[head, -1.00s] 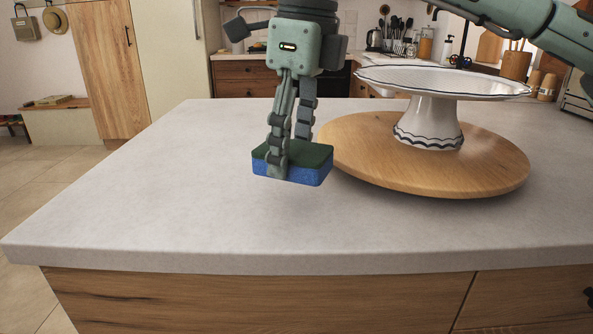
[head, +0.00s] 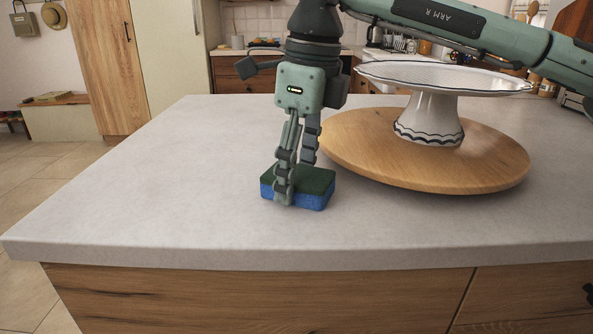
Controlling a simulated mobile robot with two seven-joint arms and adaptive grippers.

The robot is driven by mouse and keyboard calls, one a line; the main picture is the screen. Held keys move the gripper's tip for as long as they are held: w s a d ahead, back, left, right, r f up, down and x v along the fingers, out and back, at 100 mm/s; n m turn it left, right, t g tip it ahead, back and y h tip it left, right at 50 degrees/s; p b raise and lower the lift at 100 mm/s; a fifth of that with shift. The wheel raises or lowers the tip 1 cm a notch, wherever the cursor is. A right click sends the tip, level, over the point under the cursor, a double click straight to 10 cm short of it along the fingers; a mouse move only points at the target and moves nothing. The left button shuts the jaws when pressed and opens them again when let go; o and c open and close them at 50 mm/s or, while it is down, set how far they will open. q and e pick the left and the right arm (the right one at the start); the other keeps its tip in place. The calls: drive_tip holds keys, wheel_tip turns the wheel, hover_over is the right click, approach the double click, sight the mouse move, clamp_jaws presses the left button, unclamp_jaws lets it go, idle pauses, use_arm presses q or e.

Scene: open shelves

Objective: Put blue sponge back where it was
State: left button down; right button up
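The blue sponge (head: 312,200) has a dark green top layer. It is at or just above the light grey countertop, left of the round wooden board; I cannot tell for certain whether it touches the surface. My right gripper (head: 296,185) points down and is shut on the sponge, one finger on its near side and the other behind it. The far finger's tip is hidden by the sponge. My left gripper is not in view.
A round wooden board (head: 350,160) holds a white cake stand (head: 428,130) with a dark wavy rim line, close to the right of the sponge. The countertop (head: 150,205) is clear to the left and front. Its front edge runs along the bottom.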

sight(306, 176)
drive_tip(key=shift+o, duration=1.2)
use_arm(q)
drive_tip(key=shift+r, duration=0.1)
use_arm(e)
drive_tip(key=shift+r, duration=0.1)
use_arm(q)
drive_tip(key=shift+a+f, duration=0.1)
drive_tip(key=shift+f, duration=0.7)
use_arm(e)
drive_tip(key=r, duration=0.4)
drive_tip(key=d+r, duration=0.1)
drive_tip(key=r, duration=0.7)
drive_tip(key=shift+s+d, duration=0.2)
drive_tip(key=shift+s, duration=0.1)
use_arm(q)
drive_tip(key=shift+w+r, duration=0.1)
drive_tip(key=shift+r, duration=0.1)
use_arm(e)
drive_tip(key=shift+s, duration=0.1)
